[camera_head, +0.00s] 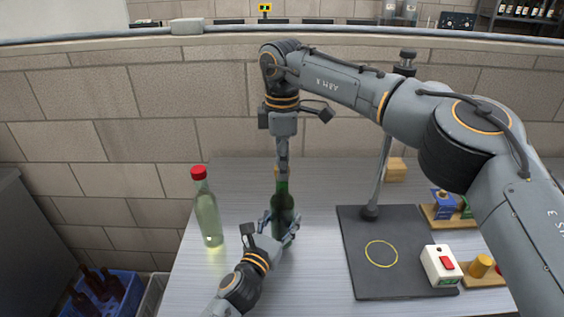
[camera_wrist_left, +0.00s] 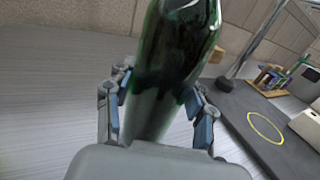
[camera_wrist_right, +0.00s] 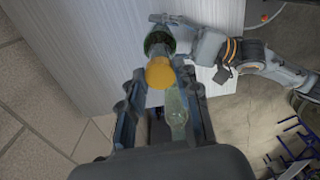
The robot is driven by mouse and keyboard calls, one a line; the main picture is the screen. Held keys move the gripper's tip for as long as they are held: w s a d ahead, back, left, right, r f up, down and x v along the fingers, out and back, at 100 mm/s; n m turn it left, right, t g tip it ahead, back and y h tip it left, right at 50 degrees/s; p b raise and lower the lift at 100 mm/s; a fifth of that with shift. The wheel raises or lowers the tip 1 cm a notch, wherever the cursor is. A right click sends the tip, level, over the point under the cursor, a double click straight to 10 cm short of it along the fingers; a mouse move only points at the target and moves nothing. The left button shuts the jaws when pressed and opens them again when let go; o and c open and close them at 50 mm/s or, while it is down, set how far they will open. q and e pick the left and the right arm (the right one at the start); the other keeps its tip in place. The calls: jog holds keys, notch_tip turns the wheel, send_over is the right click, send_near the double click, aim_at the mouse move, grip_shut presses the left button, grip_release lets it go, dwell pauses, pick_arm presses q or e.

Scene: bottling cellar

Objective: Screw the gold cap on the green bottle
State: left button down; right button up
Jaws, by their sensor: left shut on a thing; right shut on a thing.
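The dark green bottle (camera_head: 282,212) stands upright on the table. My left gripper (camera_head: 279,228) is shut around its body, one finger on each side; the bottle (camera_wrist_left: 175,55) fills the middle of the left wrist view. My right gripper (camera_head: 282,165) points straight down above the bottle's neck. It is shut on the gold cap (camera_wrist_right: 160,72), held between its fingertips. In the right wrist view the cap lies in line with the green bottle (camera_wrist_right: 160,42). Whether the cap touches the bottle's mouth I cannot tell.
A pale bottle with a red cap (camera_head: 207,215) stands to the left. To the right are a dark board (camera_head: 360,285) with a yellow ring and stand, a white box with a red switch (camera_head: 441,265), and wooden holders with a gold cylinder (camera_head: 480,266). A blue crate (camera_head: 120,302) is lower left.

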jog(key=m, duration=0.6)
jog(key=o, duration=0.7)
jog(key=shift+r, duration=0.1)
jog(key=shift+r, duration=2.15)
jog(key=shift+c, duration=0.5)
